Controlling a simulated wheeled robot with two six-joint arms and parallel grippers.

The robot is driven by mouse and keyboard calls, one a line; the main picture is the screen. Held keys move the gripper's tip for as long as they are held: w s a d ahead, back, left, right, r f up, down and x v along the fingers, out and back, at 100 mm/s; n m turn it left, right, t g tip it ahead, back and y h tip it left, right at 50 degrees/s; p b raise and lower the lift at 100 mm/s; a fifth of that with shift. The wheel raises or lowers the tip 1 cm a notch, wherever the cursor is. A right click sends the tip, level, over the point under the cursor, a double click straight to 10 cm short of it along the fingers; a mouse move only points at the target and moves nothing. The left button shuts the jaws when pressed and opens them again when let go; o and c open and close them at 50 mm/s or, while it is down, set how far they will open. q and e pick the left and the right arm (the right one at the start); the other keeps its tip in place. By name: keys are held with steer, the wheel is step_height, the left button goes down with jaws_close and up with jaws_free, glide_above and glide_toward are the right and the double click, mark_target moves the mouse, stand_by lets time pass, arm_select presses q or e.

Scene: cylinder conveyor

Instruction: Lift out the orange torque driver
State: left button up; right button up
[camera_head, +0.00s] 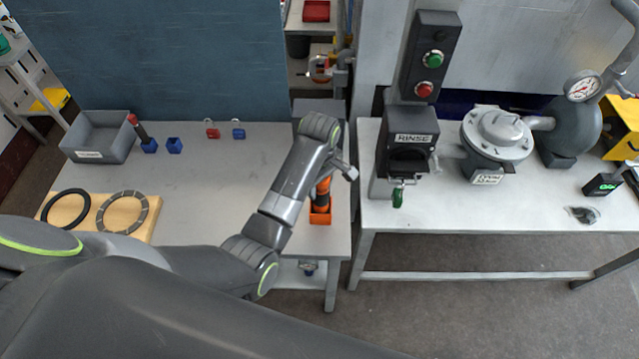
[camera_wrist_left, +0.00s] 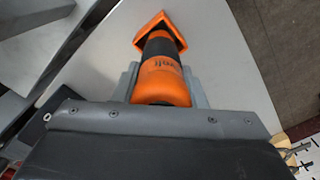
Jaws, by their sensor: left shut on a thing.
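The orange torque driver (camera_head: 323,190) stands upright at the right end of the left table, with its lower end at an orange holder (camera_head: 321,214). In the left wrist view the driver (camera_wrist_left: 164,80) shows an orange body with dark lettering and a black band, and the orange holder (camera_wrist_left: 160,32) lies just beyond it. My left gripper (camera_head: 345,172) is shut on the driver's upper part, and its fingers show on both sides of the driver in the wrist view (camera_wrist_left: 163,88). Whether the driver's lower end is inside the holder cannot be told. My right gripper is not in view.
A grey bin (camera_head: 98,137), a blue holder (camera_head: 175,146) and red and blue padlocks (camera_head: 212,129) stand at the table's back. A wooden board (camera_head: 98,212) with rings lies at left. A rinse station (camera_head: 408,150) stands on the right bench, across a narrow gap.

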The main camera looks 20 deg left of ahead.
arm_select(q)
jaws_close()
steer(key=o, duration=0.9)
jaws_free()
steer(key=shift+r, duration=0.1)
